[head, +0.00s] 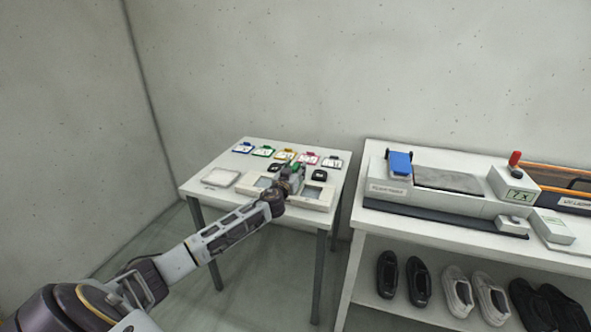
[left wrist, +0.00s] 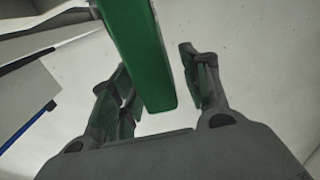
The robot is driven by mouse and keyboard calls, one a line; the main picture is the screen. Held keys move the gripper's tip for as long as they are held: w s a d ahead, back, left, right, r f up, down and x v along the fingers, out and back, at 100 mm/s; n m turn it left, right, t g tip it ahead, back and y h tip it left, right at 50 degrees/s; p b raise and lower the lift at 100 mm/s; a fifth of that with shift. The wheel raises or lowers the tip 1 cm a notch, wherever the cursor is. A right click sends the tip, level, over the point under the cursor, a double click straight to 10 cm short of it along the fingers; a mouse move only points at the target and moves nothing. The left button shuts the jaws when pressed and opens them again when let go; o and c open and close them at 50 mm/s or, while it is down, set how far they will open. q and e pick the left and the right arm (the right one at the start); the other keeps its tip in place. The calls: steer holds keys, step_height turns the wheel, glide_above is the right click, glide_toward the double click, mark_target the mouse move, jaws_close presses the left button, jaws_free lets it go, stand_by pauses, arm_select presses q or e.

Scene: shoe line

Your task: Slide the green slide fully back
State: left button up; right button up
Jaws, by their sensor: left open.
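The green slide (left wrist: 139,55) is a long green bar in the left wrist view, coming down from the top edge. The fingers are open and have green inner faces. In the head view my left gripper (head: 292,174) is over the small table, at the white device. A small green patch (head: 295,167) shows there, too small to tell slide from finger. The arm hides part of the device. My right gripper is not in view.
The small white table (head: 226,157) holds a row of coloured tags at the back, a white tray (head: 221,178) at left and a white device (head: 312,195) at front. A taller bench (head: 385,207) with machines and shoes below stands close on the right.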

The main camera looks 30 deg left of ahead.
arm_select(q)
jaws_close()
steer(key=shift+a, duration=0.15)
stand_by(0.4)
steer(key=shift+s+a, duration=0.15)
steer(key=shift+a, duration=0.4)
steer(key=s+a, duration=0.1)
steer(key=a, duration=0.5)
steer(key=s+a, duration=0.2)
steer(key=a, duration=0.4)
steer(key=s+a+p, duration=0.1)
steer(key=a, duration=0.6)
steer(key=shift+s+r, duration=0.1)
steer(key=shift+s, duration=0.15)
steer(key=shift+s+a, duration=0.15)
steer(key=shift+a, duration=0.25)
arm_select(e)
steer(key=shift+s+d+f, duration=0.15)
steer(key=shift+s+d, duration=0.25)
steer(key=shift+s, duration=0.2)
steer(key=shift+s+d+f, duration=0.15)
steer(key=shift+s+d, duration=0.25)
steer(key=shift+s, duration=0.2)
